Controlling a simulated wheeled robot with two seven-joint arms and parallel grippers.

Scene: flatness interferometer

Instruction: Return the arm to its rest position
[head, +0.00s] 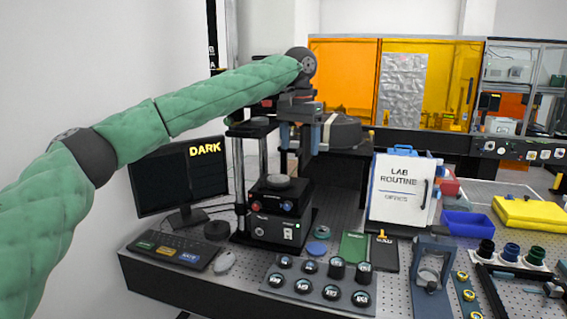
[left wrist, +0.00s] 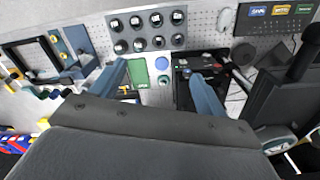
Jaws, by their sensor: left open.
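My left arm, in a green quilted sleeve, reaches in from the left in the head view. Its gripper (head: 300,147) hangs with its blue-grey fingers pointing down, beside the upper part of the black interferometer stand (head: 240,180). The fingers are apart and nothing shows between them. In the left wrist view the two fingers of the gripper (left wrist: 160,72) are spread wide, with the bench seen below and between them. The interferometer's black base (head: 280,222) has a round pale stage on top. My right gripper is in neither view.
A monitor (head: 180,178) reading "DARK", a keyboard (head: 168,250) and a mouse (head: 224,262) stand at the left. A rack of dark round pieces (head: 315,300) lies in front. A white "LAB ROUTINE" board (head: 400,212), a blue bin (head: 468,225) and a yellow case (head: 530,213) are at the right.

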